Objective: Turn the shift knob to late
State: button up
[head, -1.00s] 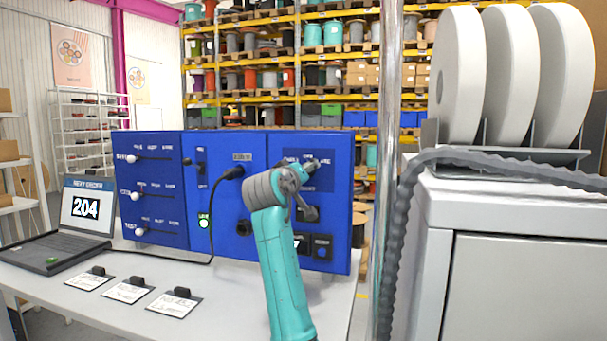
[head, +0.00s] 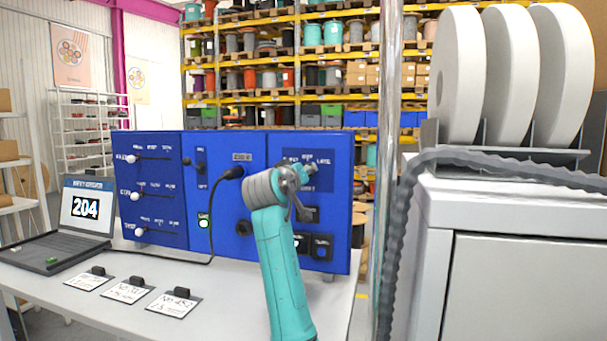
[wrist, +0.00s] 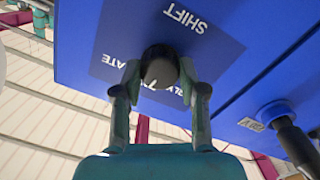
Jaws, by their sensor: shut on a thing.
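The shift knob (wrist: 160,66) is dark and round, on a dark blue plate (wrist: 112,45) marked SHIFT, with LATE and a partly covered EARLY lettered on the other side of the knob. My gripper (wrist: 160,78) has one finger on each side of the knob and is shut on it. I cannot tell which way the knob points. In the head view my gripper (head: 309,170) reaches the plate at the upper right of the blue panel (head: 215,150) and hides the knob.
A black cable (head: 219,195) plugs into the panel left of my arm. Sliders with white knobs (head: 135,196) are on the panel's left. A laptop (head: 85,215) and card holders (head: 175,302) lie on the table. A grey cabinet (head: 500,210) with reels stands at right.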

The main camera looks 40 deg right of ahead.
jog(key=m+y, duration=0.1)
jog(key=m, duration=0.8)
jog(key=shift+m, duration=0.4)
dwell(0.4)
jog(key=o, duration=1.1)
jog(key=shift+o, duration=0.2)
jog(key=v, duration=1.2)
jog(key=shift+f, duration=0.15)
